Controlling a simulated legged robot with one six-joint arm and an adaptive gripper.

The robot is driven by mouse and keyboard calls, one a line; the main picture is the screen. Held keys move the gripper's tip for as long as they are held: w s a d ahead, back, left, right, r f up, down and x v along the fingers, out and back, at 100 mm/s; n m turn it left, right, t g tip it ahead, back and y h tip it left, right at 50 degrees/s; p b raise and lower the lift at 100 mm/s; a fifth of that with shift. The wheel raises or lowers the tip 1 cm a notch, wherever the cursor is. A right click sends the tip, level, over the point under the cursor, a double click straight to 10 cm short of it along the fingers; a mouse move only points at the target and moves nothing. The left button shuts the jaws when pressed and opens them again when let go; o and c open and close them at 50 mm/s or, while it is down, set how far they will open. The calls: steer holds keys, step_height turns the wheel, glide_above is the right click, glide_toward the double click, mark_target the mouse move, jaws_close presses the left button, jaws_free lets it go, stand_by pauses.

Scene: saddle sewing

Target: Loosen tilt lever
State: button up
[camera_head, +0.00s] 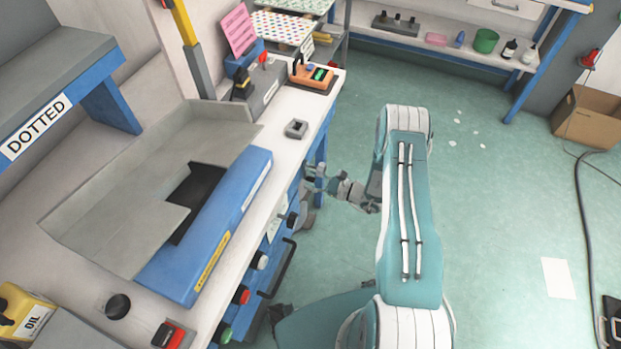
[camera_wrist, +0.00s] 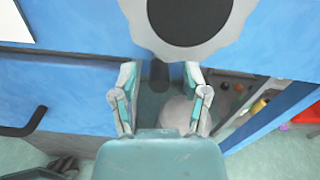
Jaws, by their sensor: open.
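In the wrist view a round, scalloped grey knob with a dark face (camera_wrist: 188,18) fills the top centre in front of a blue panel. A short dark stem (camera_wrist: 160,74) shows below it, between my fingers. I cannot tell for certain which of these parts is the tilt lever. My gripper (camera_wrist: 160,78) is open, one finger on each side of the stem, with no clear contact. In the head view my gripper (camera_head: 313,180) is beside the blue front of the workbench. The part in front of it is too small there to make out.
The bench front carries a red button (camera_head: 241,295), a green one (camera_head: 224,333) and a black handle bar (camera_head: 277,268). A blue machine with grey plates (camera_head: 215,235) stands on the white bench top. A cardboard box (camera_head: 588,117) is at far right. The green floor right of my arm is largely open.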

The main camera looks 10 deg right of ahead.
steer(key=shift+w+a, duration=0.25)
steer(key=shift+a, duration=0.1)
jaws_close()
